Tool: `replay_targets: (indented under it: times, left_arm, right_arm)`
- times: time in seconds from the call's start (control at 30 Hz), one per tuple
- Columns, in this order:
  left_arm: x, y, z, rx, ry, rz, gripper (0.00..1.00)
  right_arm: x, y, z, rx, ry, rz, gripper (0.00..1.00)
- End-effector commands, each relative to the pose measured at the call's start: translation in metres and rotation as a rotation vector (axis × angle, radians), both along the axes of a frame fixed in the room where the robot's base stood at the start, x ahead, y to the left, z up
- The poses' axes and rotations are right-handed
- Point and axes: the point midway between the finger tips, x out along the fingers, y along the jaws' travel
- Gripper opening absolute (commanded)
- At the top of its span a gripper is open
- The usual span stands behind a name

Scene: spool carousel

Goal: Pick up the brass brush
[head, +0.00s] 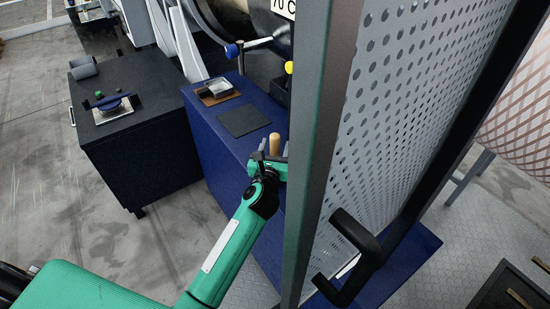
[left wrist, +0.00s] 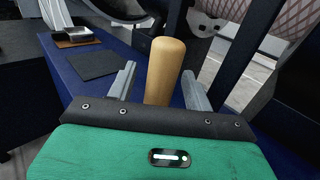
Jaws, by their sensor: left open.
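A light wooden handle (head: 274,143), apparently that of the brass brush, stands up over the blue bench in the head view. It also shows large in the left wrist view (left wrist: 165,68), upright between the two grey fingers. My left gripper (head: 270,160) is open, with one finger on each side of the handle and gaps visible between fingers and wood. The lower end of the handle and any bristles are hidden behind the gripper. My right gripper is in neither view.
The blue bench top (head: 215,130) carries a dark mat (head: 243,120) and a small tray (head: 216,91). A perforated guard door (head: 410,110) with a black handle (head: 350,255) stands close right of the gripper. A black cabinet (head: 140,140) stands left; open floor lies in front of it.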

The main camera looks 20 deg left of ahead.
Motion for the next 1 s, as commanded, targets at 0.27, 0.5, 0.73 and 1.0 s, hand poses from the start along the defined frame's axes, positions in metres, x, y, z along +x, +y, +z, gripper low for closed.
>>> replay_targets:
  times: [0.27, 0.5, 0.73, 1.0]
  left_arm:
    - [0.0, 0.0, 0.0, 0.0, 0.0, 0.0, 0.3]
    - [0.0, 0.0, 0.0, 0.0, -0.001, -0.001, 0.04]
    - [0.0, 0.0, 0.003, 0.0, -0.002, -0.001, 0.04]
    - [0.0, 0.0, 0.035, 0.002, -0.005, -0.002, 0.04]
  right_arm:
    - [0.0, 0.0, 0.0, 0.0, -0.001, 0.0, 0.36]
    - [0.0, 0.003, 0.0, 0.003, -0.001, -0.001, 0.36]
    - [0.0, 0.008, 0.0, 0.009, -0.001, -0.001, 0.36]
    - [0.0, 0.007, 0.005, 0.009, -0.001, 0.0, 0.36]
